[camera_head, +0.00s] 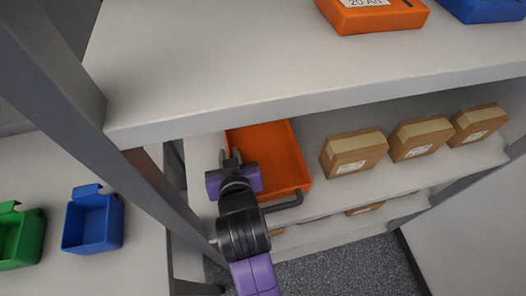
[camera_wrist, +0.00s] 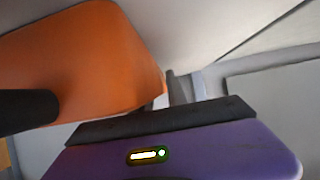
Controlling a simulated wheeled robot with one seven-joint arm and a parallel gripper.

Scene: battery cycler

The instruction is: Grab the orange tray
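The orange tray (camera_head: 278,150) lies on the middle shelf, under the front part of the upper shelf. A dark bar-like handle (camera_head: 287,203) shows at its near right corner. My gripper (camera_head: 233,160), purple and black, is over the tray's left side in the head view. I cannot tell whether it touches the tray. In the wrist view, the orange tray (camera_wrist: 85,60) fills the upper left, close to the purple gripper body. A dark rounded piece at the left edge there overlaps the tray. The fingertips are not clear enough to show how far apart they are.
Several brown cardboard boxes (camera_head: 354,152) stand right of the tray. The upper shelf (camera_head: 230,60) hangs above and holds an orange bin (camera_head: 372,14) and a blue bin (camera_head: 485,8). A grey post (camera_head: 120,160) stands left. Beyond it are blue (camera_head: 93,222) and green (camera_head: 20,240) bins.

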